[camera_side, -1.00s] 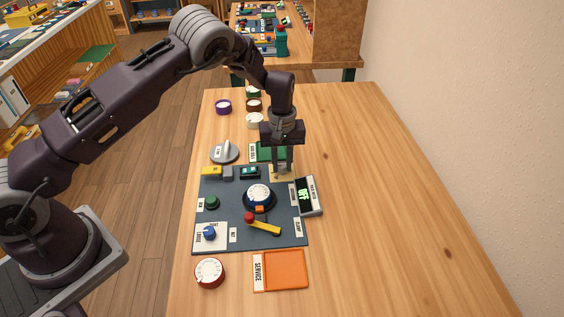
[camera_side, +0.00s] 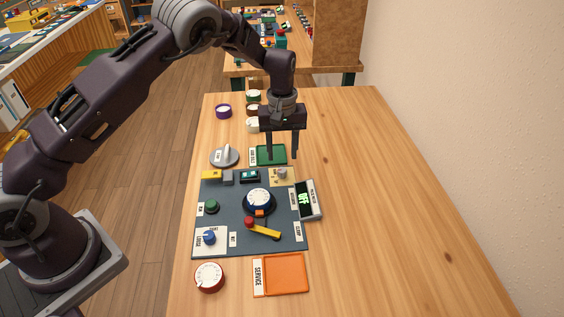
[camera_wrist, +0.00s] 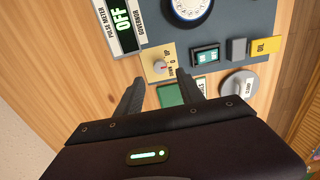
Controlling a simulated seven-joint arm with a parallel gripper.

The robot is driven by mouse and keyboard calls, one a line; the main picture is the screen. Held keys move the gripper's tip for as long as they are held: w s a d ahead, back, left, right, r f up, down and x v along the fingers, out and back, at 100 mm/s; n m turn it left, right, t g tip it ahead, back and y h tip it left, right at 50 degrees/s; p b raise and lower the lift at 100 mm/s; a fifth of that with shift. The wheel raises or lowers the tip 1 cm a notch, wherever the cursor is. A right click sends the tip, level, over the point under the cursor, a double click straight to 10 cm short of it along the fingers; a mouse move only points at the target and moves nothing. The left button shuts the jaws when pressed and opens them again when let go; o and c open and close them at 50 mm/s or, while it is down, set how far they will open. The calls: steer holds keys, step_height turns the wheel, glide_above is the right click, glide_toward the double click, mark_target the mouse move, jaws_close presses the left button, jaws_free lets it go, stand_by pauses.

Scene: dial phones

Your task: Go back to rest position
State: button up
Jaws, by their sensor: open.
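My gripper (camera_side: 283,157) is open and empty, pointing down above the table near the green tray (camera_side: 262,161) at the far end of the dark panel. Its two fingers also show in the wrist view (camera_wrist: 165,90), spread apart. A small grey knob (camera_side: 282,173) on a tan plate sits at the panel's far right corner, apart from the fingers.
A grey dial with a white handle (camera_side: 224,157) stands left of the green tray. A red-rimmed dial (camera_side: 209,277) and an orange tray (camera_side: 285,275) lie at the near end. Several round dials stand at the far left. The table's right side (camera_side: 390,220) is clear.

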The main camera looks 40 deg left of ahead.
steer(key=shift+r, duration=0.6)
steer(key=shift+r, duration=0.25)
steer(key=s+r+m+t, duration=0.1)
steer(key=s+r, duration=0.3)
steer(key=r, duration=0.3)
steer(key=s+r+m+h, duration=0.1)
steer(key=s+r, duration=0.3)
steer(key=r, duration=0.3)
steer(key=s+r+m+t, duration=0.1)
steer(key=s+r, duration=0.3)
steer(key=r, duration=0.2)
steer(key=s+r+m+t, duration=0.1)
steer(key=s+r+m, duration=0.1)
steer(key=s, duration=0.9)
steer(key=s+r+m+t+y, duration=0.1)
steer(key=s+m, duration=0.3)
steer(key=s, duration=0.8)
steer(key=shift+s+a+r+t, duration=0.3)
steer(key=shift+r+t, duration=0.15)
steer(key=shift+t, duration=0.35)
